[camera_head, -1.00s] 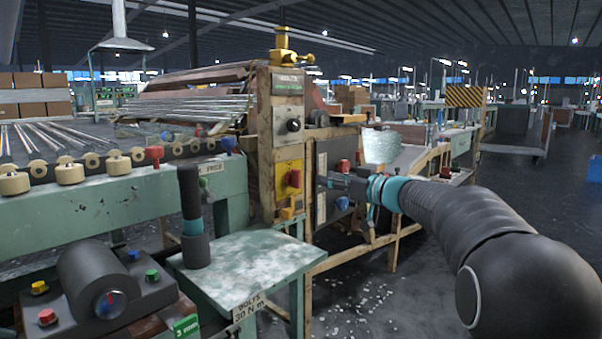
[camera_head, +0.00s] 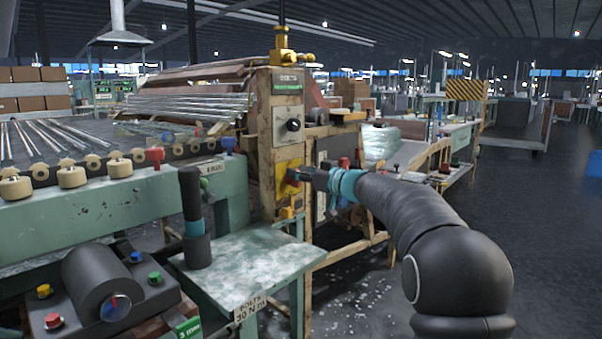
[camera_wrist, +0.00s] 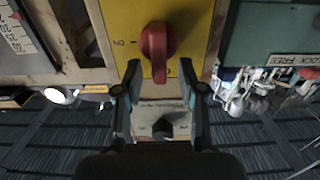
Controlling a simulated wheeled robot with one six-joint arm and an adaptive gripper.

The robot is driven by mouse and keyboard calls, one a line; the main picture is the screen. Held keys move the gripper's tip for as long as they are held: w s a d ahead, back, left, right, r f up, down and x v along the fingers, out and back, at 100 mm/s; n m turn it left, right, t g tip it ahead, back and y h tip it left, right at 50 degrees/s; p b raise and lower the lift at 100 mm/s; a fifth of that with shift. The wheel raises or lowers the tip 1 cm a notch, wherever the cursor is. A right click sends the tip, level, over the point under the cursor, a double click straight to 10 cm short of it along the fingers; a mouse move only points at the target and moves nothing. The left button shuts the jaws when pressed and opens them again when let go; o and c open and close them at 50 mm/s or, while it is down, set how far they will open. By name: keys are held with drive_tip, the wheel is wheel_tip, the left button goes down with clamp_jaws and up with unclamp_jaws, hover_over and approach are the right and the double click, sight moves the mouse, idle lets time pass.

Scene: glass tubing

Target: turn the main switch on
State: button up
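The main switch is a red rotary handle (camera_wrist: 158,52) on a yellow plate (camera_wrist: 197,22), with an "ON" mark to the left of it in the wrist view. In the head view the yellow plate (camera_head: 283,186) is on the wooden post, and my gripper hides most of the handle. My gripper (camera_wrist: 160,68) is open, its two fingers on either side of the lower end of the handle, with gaps between. In the head view my gripper (camera_head: 298,176) reaches the plate from the right. Whether a finger touches the handle cannot be told.
A black knob (camera_head: 293,125) sits above on the same post (camera_head: 265,150). A green table (camera_head: 245,268) stands below and in front. A console with colored buttons (camera_head: 125,300) is at the lower left. Open floor (camera_head: 540,230) lies to the right.

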clamp_jaws()
drive_tip(key=m+b, duration=0.1)
drive_tip(key=m, duration=0.5)
drive_tip(key=w+d+f+m+b, duration=0.1)
drive_tip(key=m+b, duration=0.1)
drive_tip(key=m, duration=0.4)
drive_tip(key=f+m+b, duration=0.1)
drive_tip(key=m, duration=0.5)
drive_tip(key=shift+w+d+f+b, duration=0.2)
drive_tip(key=shift+w+d+b, duration=0.1)
drive_tip(key=shift+w+b, duration=0.1)
idle(0.5)
unclamp_jaws()
drive_tip(key=shift+s+d, duration=0.1)
